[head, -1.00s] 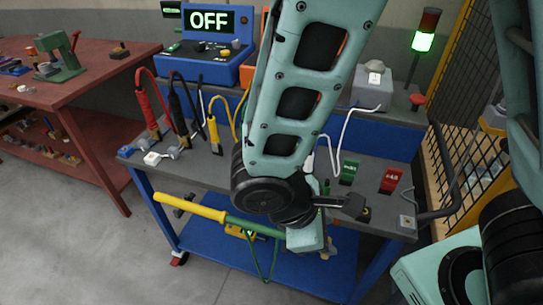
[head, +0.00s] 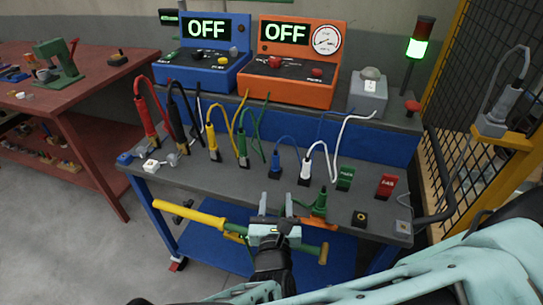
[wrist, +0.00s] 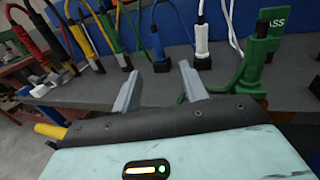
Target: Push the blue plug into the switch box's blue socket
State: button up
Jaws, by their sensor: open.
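The blue plug (head: 275,160) stands upright on the grey bench top, its blue cable arching to the right. In the wrist view the blue plug (wrist: 159,45) stands beyond my fingertips, roughly in line with the gap between them. Its lower end sits in a dark base. My gripper (head: 276,202) is at the front edge of the bench, open and empty, apart from the plug. The open fingers also show in the wrist view (wrist: 159,76). I cannot clearly tell which unit is the switch box, and no blue socket is clearly visible.
A white plug (head: 306,170) stands right of the blue one; green (head: 243,150) and yellow (head: 213,145) plugs stand left. Another green plug (head: 319,203) is close right of my gripper. Blue (head: 205,70) and orange (head: 292,85) units reading OFF stand behind.

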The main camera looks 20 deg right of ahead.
aim_at(276, 161)
jog(key=p+x, duration=0.2)
jog(key=x, duration=0.8)
jog(key=shift+a+r+p+x, duration=0.15)
jog(key=shift+p+x, duration=0.25)
jog(key=shift+x, duration=0.95)
jog(key=shift+a+r+p+x, duration=0.15)
jog(key=shift+p+x, duration=0.25)
jog(key=shift+x, duration=1)
jog(key=shift+w, duration=0.1)
jog(key=shift+c, duration=0.3)
grip_shut()
